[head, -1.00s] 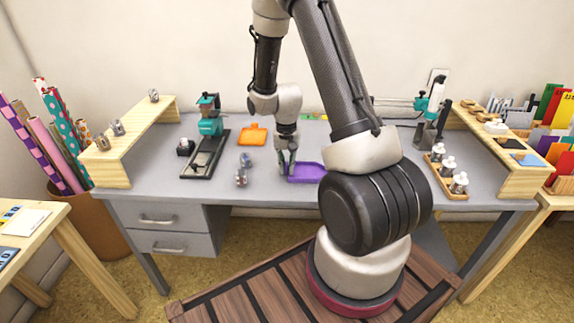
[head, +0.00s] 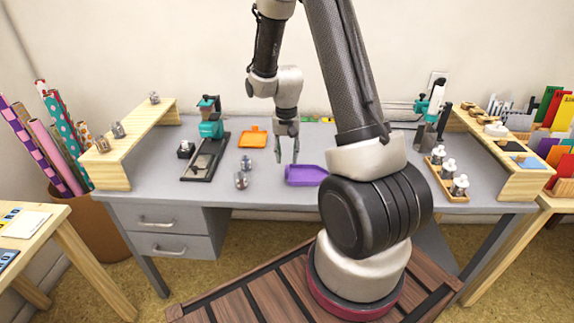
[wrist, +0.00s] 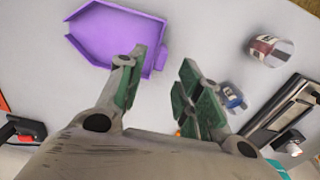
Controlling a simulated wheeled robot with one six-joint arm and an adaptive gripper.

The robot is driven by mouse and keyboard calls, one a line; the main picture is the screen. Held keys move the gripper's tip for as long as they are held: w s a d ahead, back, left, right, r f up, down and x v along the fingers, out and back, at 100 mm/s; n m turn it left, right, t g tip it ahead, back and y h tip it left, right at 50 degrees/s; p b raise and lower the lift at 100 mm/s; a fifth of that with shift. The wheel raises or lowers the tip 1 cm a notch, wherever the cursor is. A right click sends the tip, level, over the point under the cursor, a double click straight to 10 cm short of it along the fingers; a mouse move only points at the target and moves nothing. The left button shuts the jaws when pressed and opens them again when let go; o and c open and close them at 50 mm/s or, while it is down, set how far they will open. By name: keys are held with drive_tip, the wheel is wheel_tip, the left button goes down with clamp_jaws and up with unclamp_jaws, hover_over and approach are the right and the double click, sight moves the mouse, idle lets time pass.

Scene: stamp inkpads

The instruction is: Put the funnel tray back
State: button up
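A purple funnel tray (head: 307,176) lies on the grey desk, right of centre, partly behind my arm in the head view. In the wrist view the purple tray (wrist: 115,35) is whole except where a fingertip overlaps its edge. An orange tray (head: 253,139) lies farther back on the desk. My gripper (head: 287,158) hangs above the desk at the left end of the purple tray. Its fingers (wrist: 160,85) are spread apart with nothing between them.
A black and teal press (head: 208,150) is farther left.

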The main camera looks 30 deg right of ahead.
drive_tip(key=s+a+r+n+t, duration=0.1)
drive_tip(key=s+r, duration=0.3)
drive_tip(key=r, duration=0.6)
drive_tip(key=s+a+r+n+t, duration=0.15)
drive_tip(key=s+r, duration=0.35)
drive_tip(key=r, duration=0.6)
drive_tip(key=s+a+r+n+t, duration=0.1)
drive_tip(key=s+r+n, duration=0.1)
drive_tip(key=s, duration=0.5)
drive_tip(key=s+a+r+n, duration=0.1)
drive_tip(key=s+r+n, duration=0.1)
drive_tip(key=s+r, duration=0.2)
drive_tip(key=s, duration=0.3)
drive_tip(key=shift+s+a+t, duration=0.3)
drive_tip(key=shift+s+t, duration=0.05)
drive_tip(key=shift+s, duration=0.05)
drive_tip(key=shift+r, duration=0.1)
